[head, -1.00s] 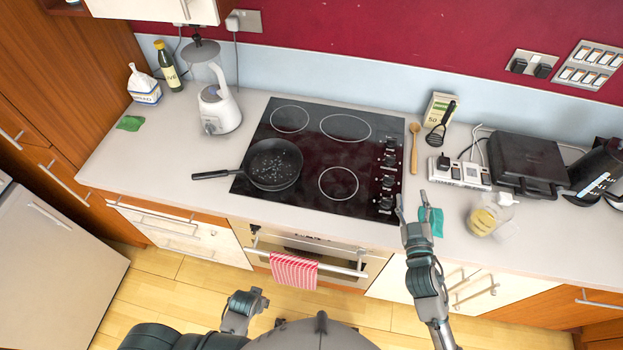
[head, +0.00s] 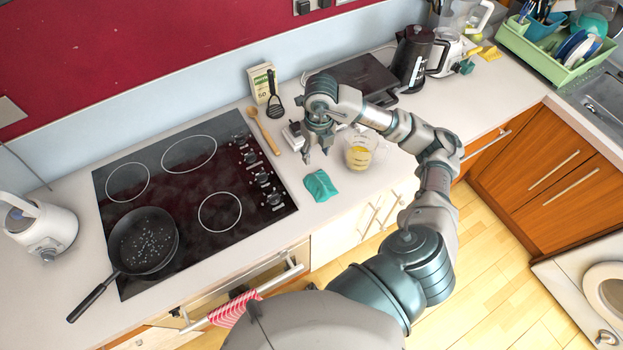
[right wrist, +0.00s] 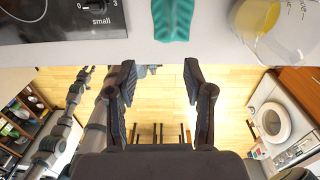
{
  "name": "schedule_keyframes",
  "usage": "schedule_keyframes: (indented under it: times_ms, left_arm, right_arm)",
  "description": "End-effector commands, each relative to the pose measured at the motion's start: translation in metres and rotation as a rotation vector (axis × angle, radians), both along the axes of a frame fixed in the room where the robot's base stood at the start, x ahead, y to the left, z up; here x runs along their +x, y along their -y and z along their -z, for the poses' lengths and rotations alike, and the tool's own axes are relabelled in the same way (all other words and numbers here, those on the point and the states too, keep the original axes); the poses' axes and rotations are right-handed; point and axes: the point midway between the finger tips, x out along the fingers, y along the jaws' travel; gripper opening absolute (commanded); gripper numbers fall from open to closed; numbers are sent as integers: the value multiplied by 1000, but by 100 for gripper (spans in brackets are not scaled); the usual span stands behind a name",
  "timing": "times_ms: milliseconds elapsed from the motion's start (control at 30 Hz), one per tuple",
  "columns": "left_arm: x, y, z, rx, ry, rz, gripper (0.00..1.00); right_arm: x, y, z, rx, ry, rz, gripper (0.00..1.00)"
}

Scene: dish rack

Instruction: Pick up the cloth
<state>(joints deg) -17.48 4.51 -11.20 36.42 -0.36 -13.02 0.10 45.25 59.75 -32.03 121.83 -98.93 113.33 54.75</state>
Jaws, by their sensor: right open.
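The teal cloth (head: 320,186) lies crumpled on the counter, right of the hob and near the front edge. It also shows at the top of the right wrist view (right wrist: 174,18), past my fingertips. My right gripper (head: 317,150) is open and empty, with its fingers pointing down. In the head view it appears just behind the cloth, apart from it. The right wrist view shows its two fingers (right wrist: 159,74) spread with nothing between them. My left gripper is not clear in the head view; grey arm parts show at the left of the right wrist view.
A measuring jug with yellow contents (head: 359,152) stands close to the right of the gripper. A wooden spoon (head: 264,132), a spatula (head: 274,102) and a black grill (head: 352,76) are behind. A frying pan (head: 143,241) sits on the hob (head: 182,190). A striped towel (head: 236,309) hangs below.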

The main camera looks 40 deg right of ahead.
Motion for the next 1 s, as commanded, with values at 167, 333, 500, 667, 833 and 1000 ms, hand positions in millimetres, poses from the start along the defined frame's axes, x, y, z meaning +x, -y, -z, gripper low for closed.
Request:
schedule_keyframes:
  times_ms: [167, 333, 500, 667, 833, 1000]
  left_arm:
    - [-3, 0, 2, -1, -2, 0, 40]
    - [-3, -1, -3, -1, -2, 1, 40]
    - [-3, -3, -7, -3, -3, 0, 40]
    - [-1, -1, -9, 1, -3, 1, 40]
    - [-1, 0, -15, -1, -2, 0, 40]
    - [-1, 0, -22, -1, -2, 0, 40]
  right_arm:
    - [-1, 9, 23, -38, -13, 21, 52]
    - [-1, 8, 63, -37, -13, 19, 52]
    - [-1, 5, 98, -38, -12, 17, 52]
    - [0, 6, 115, -35, -7, 16, 52]
    - [1, 11, 131, -33, -11, 17, 52]
    - [4, 13, 158, -32, -11, 17, 52]
